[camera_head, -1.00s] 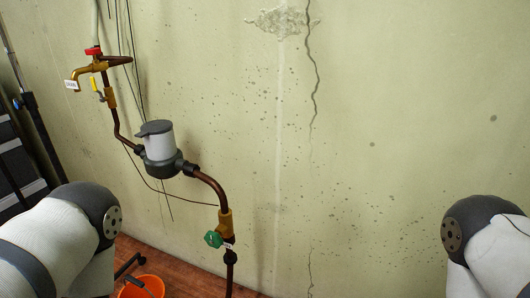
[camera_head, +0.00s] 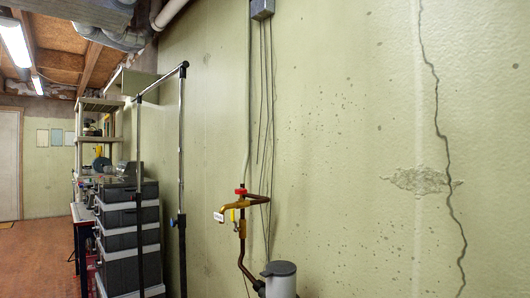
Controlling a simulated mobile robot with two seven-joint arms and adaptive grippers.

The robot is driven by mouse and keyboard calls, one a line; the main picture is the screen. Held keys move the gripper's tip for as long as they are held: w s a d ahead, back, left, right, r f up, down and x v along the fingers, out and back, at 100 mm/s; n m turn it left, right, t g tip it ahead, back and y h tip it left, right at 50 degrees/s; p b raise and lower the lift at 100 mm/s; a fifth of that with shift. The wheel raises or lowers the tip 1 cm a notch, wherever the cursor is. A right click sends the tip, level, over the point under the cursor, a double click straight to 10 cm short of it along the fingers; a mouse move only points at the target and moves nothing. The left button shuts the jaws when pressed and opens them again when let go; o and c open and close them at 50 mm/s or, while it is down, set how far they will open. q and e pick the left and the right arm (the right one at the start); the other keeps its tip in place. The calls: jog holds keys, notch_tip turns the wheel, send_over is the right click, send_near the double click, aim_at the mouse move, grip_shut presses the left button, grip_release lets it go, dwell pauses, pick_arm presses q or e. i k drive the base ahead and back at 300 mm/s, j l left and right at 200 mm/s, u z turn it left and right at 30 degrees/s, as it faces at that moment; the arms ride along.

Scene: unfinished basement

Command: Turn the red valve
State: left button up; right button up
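The red valve (camera_head: 240,191) is a small red handle on top of a brass tap, near the middle of the head view. The brass tap (camera_head: 236,207) has a spout pointing left with a small white tag (camera_head: 218,217) on it. A yellow lever (camera_head: 233,214) sits just below. A copper pipe (camera_head: 241,258) runs down from the tap to a grey and white meter (camera_head: 279,279) at the bottom edge. Neither of my grippers shows in the view.
A stack of dark drawer cases (camera_head: 128,240) and a metal rack pole (camera_head: 182,200) stand left of the tap. Shelves (camera_head: 98,125) stand farther back. Thin cables (camera_head: 265,110) hang on the wall. Open floor (camera_head: 35,255) lies at the far left.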

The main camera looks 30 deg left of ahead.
aim_at(241, 191)
jog(key=i+j+u, duration=0.15)
jog(key=j+u, duration=0.25)
jog(key=i+j+u, duration=0.2)
jog(key=j+u, duration=0.25)
